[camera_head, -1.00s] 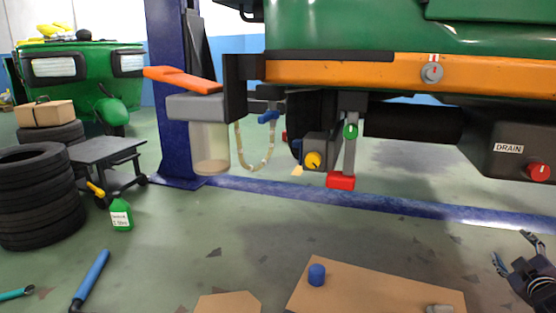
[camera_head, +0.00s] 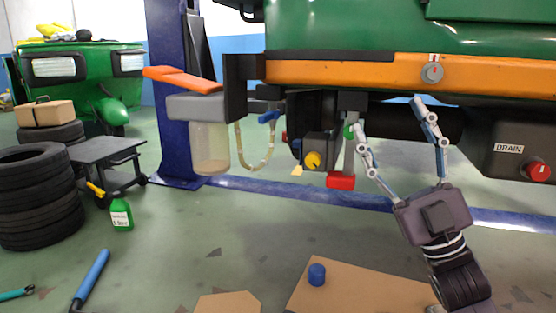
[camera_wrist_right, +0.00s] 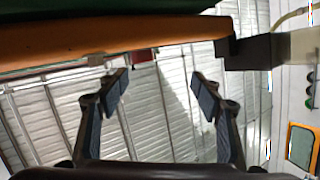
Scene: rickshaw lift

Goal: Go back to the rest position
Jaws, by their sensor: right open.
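My right gripper (camera_head: 388,116) is raised at the centre right in the head view, in front of the underside of the lifted green and orange rickshaw (camera_head: 480,78). Its fingers point up and are spread wide with nothing between them. The right wrist view shows the same open fingers (camera_wrist_right: 160,85), with the orange beam (camera_wrist_right: 130,38) beyond them. One fingertip overlaps the lever with the green knob (camera_head: 349,131) in the head view; I cannot tell whether they touch. My left gripper is in neither view.
A red-ended lever (camera_head: 341,181), a yellow knob (camera_head: 312,160) and a red drain knob (camera_head: 538,171) hang under the rickshaw. A blue lift post (camera_head: 170,100) stands left. A cardboard sheet (camera_head: 360,288) with a blue cap (camera_head: 317,274) lies below. Tyres (camera_head: 35,200) are stacked at left.

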